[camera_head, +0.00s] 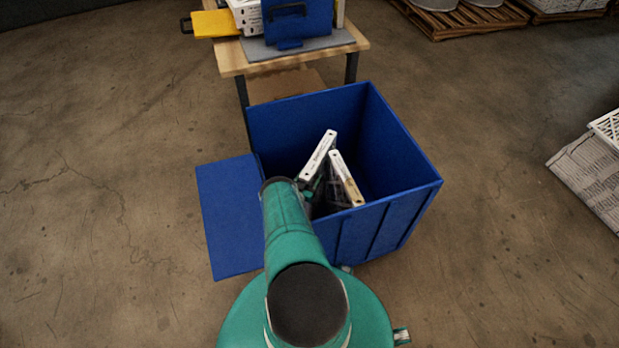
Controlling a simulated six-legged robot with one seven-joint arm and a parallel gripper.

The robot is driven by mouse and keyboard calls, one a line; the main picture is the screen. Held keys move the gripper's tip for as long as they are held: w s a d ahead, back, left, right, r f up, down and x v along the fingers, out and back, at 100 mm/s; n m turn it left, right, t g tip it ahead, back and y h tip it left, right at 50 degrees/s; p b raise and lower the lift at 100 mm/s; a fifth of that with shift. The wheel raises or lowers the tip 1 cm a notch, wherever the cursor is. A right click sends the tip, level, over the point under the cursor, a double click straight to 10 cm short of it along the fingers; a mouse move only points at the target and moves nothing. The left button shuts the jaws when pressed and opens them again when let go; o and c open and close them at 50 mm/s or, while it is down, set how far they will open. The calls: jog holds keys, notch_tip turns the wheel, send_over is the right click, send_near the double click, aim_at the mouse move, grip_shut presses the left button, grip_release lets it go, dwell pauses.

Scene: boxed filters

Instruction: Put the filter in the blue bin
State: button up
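The blue bin (398,215) stands open in front of me, its top facing up. Two narrow white printed pieces, a left one (318,156) and a right one (346,178), slant at the bin's opening. They look like filter edges, and a dark mesh-like area shows below the right one. My green arm reaches over the bin's near left side. My gripper (316,188) is dark and mostly hidden behind the arm, beside the left white piece. I cannot tell whether its fingers are closed on that piece, or whether either piece rests on the bin floor.
A blue panel (228,218) lies against the bin's left side. Behind stands a wooden table (235,62) with a blue crate (300,20), white items and a yellow object (215,23).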

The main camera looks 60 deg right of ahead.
jog(key=shift+r, duration=0.1)
jog(key=a, duration=0.7)
jog(key=shift+a, duration=0.25)
jog(key=shift+w+r, duration=0.1)
jog(key=shift+r, duration=0.05)
